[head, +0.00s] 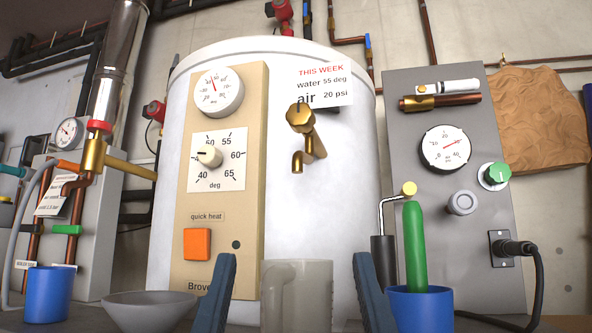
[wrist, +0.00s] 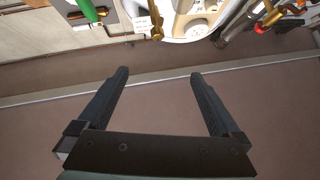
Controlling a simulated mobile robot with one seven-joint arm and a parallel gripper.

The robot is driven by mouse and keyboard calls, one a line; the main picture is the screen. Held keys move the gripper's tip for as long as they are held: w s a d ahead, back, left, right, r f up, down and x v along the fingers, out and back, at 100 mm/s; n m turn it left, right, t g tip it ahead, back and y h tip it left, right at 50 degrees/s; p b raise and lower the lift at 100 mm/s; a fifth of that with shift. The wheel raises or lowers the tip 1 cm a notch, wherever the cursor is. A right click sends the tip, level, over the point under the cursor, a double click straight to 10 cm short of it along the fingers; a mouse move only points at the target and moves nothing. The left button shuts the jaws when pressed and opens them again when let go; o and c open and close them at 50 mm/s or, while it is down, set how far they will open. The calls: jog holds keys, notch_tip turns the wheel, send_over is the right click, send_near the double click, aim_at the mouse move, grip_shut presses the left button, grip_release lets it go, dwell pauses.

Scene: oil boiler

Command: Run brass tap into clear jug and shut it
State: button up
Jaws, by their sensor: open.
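The brass tap (head: 302,135) sticks out from the front of the white boiler, with a round knob on top and its spout pointing down. It also shows at the top of the wrist view (wrist: 156,24). No water is seen coming from the spout. The clear jug (head: 297,300) stands upright below the tap, its handle to the left and its base cut off by the picture. My gripper (head: 295,258) is open, its dark fingers on either side of the jug in the head view. In the wrist view the gap between the fingers (wrist: 160,75) is empty.
A grey bowl (head: 150,310) and a blue cup (head: 48,293) stand left of the jug. A blue pot (head: 422,308) with a green rod (head: 415,245) stands to the right, near a black cable. The boiler panel has a dial and an orange button (head: 197,244).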

jog(key=shift+c, duration=0.9)
jog(key=shift+w+r+p, duration=0.15)
jog(key=shift+r+p, duration=0.15)
jog(key=shift+p, duration=0.15)
jog(key=shift+c, duration=0.6)
jog(key=g+h+p, duration=0.5)
jog(key=g+p, duration=0.5)
jog(key=p, duration=5.1)
send_near(299, 114)
jog(key=p+x, duration=0.3)
jog(key=x, duration=0.7)
jog(key=shift+w, duration=0.3)
grip_shut()
